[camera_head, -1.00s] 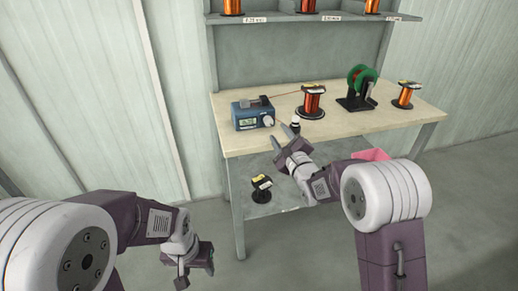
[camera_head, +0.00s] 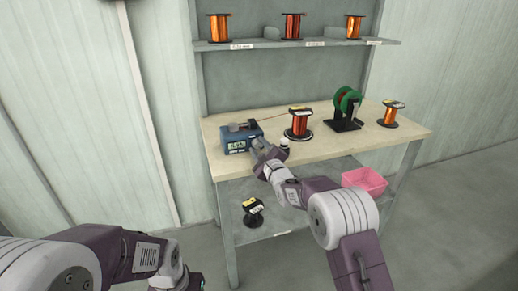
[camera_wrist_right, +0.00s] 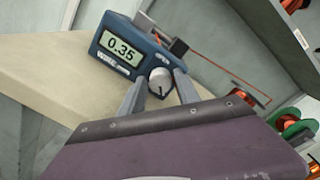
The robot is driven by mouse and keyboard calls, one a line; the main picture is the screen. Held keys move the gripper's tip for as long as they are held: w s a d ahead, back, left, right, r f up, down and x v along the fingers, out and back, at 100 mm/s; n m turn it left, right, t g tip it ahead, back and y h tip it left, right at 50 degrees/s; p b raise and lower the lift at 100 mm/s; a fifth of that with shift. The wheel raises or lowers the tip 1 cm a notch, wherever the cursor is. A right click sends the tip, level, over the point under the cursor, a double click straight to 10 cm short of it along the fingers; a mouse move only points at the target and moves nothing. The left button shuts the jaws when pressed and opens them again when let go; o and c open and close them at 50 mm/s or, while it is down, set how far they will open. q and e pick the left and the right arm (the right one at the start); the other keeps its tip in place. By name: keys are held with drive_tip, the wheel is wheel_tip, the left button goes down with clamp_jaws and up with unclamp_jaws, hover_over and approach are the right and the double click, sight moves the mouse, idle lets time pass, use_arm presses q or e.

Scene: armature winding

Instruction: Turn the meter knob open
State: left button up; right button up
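The blue meter (camera_head: 235,146) stands at the left end of the workbench. In the right wrist view the meter (camera_wrist_right: 112,69) reads 0.35 on its lit display. Its round silver knob (camera_wrist_right: 161,80) is on the right of the front face, with a dark mark on it. My right gripper (camera_head: 259,145) is at the meter's front right. In the right wrist view the right gripper (camera_wrist_right: 160,82) has its fingers apart, one on each side of the knob; contact is not clear. My left gripper (camera_head: 190,280) is partly cut off at the bottom edge, its fingers unclear.
A small white-topped bottle (camera_head: 284,145) stands close to my right gripper. A copper wire spool (camera_head: 299,123), a green-wheeled stand (camera_head: 346,108) and another spool (camera_head: 391,114) stand further right on the bench (camera_head: 320,150). A shelf (camera_head: 270,45) with spools is above. A pink bin (camera_head: 365,180) is below.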

clamp_jaws()
